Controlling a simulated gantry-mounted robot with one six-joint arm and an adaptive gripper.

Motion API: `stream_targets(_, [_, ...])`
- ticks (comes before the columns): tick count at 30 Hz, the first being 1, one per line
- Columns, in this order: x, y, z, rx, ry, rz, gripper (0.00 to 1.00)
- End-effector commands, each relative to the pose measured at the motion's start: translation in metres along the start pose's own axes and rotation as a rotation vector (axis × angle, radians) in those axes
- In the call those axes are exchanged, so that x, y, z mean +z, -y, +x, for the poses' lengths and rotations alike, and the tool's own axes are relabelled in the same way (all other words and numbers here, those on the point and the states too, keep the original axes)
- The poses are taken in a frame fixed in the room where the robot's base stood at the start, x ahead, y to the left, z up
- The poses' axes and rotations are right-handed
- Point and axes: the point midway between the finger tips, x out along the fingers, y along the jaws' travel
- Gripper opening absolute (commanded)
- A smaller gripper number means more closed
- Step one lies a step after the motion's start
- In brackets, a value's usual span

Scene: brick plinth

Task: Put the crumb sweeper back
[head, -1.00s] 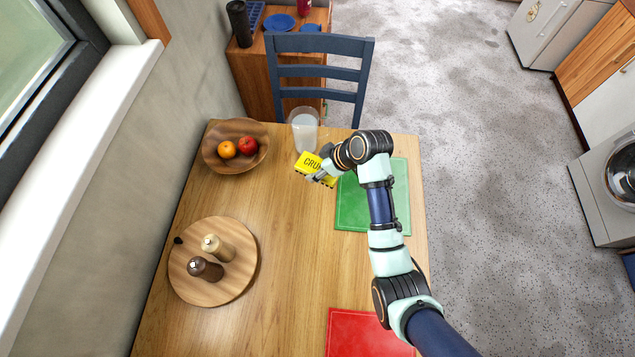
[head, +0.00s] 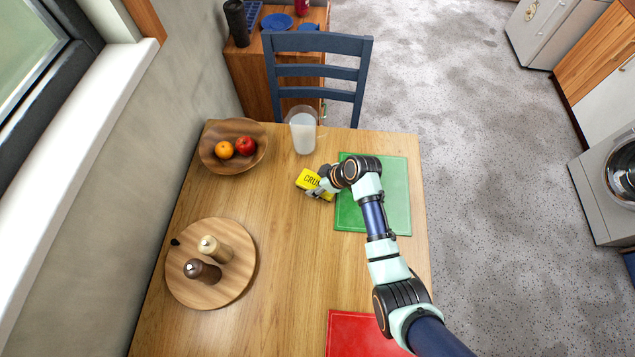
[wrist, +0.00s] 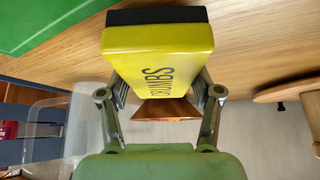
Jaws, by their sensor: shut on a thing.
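The crumb sweeper is a yellow block (head: 313,182) with dark "CRUMBS" lettering and a black strip along one edge. It also fills the middle of the wrist view (wrist: 165,45), with the black strip at its far end. My gripper (head: 326,186) is shut on it, with one finger on each side; the gripper also shows in the wrist view (wrist: 160,98). The sweeper is over the wooden table (head: 285,255), just left of the green mat. I cannot tell whether it touches the table top.
A jug (head: 303,135) stands close behind the sweeper. A wooden fruit bowl (head: 212,165) is at the back left. A round board (head: 212,297) carries two mills. A green mat (head: 396,205) lies under my arm, a red mat (head: 345,335) in front. The table's middle is clear.

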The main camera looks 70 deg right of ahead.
Motion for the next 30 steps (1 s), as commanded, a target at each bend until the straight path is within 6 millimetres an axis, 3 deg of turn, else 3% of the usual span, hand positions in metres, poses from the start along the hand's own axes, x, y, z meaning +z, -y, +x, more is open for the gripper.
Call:
stream_targets(4, [0.003, 0.000, 0.005, 0.000, -0.001, 0.000, 0.32])
stream_targets(5, [0.003, 0.000, 0.005, 0.000, 0.000, 0.000, 0.66])
stream_targets(9, [0.003, 0.000, 0.004, 0.000, 0.000, 0.000, 0.89])
stream_targets(18, [0.002, 0.000, 0.004, 0.000, 0.000, 0.000, 0.89])
stream_targets(22, [-0.002, -0.001, -0.007, 0.001, -0.001, 0.000, 0.89])
stream_targets(30, [-0.002, -0.002, -0.072, 0.005, -0.003, 0.001, 0.89])
